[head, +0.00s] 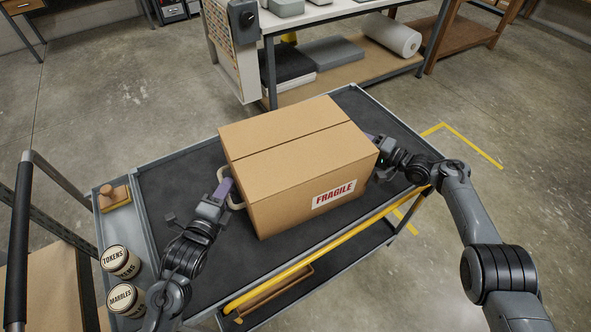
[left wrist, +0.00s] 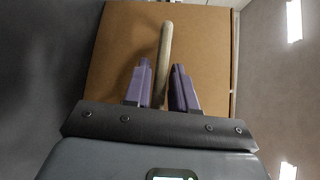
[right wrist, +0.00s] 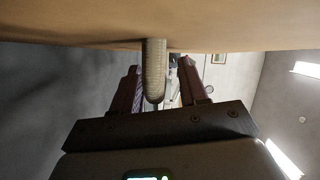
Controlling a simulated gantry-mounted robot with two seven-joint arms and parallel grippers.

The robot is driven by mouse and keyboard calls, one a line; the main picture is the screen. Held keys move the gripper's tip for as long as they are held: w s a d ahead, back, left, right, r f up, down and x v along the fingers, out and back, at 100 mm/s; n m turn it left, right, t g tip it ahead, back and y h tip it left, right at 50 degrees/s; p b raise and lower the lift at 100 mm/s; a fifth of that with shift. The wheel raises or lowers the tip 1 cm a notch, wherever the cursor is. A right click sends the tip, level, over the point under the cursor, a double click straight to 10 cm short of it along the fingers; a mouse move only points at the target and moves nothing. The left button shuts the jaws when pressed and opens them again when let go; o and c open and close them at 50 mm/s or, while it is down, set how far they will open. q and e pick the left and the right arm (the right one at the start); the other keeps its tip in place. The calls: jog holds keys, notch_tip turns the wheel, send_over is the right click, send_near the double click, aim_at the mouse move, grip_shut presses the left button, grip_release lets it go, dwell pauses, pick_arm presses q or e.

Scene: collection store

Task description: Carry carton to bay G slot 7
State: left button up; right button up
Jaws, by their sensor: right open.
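The brown cardboard carton (head: 290,160) with a FRAGILE label sits on the dark top of a grey cart. It has a pale handle on each of two opposite sides. My left gripper (head: 228,188) is at the left handle (left wrist: 165,45); its purple fingers close in on both sides of the handle in the left wrist view. My right gripper (right wrist: 160,80) is open at the far-right side, with the other handle (right wrist: 154,65) between its spread fingers. In the head view the carton partly hides the right fingers. No bay G or slot 7 marking is readable.
The cart (head: 160,205) carries a TOKENS jar (head: 120,262), a MARBLES jar (head: 125,299) and a wooden-handled stamp (head: 113,196) on its left edge. A yellow bar (head: 310,258) runs along its front. A workbench (head: 320,14) with a lower shelf stands behind. Open floor lies to the right.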

pick_arm(q)
jog(key=shift+c, duration=0.2)
pick_arm(e)
jog(key=shift+c, duration=0.2)
pick_arm(q)
grip_shut()
pick_arm(e)
jog(key=c, duration=0.5)
grip_shut()
pick_arm(q)
jog(key=shift+r, duration=0.2)
pick_arm(e)
jog(key=shift+r, duration=0.2)
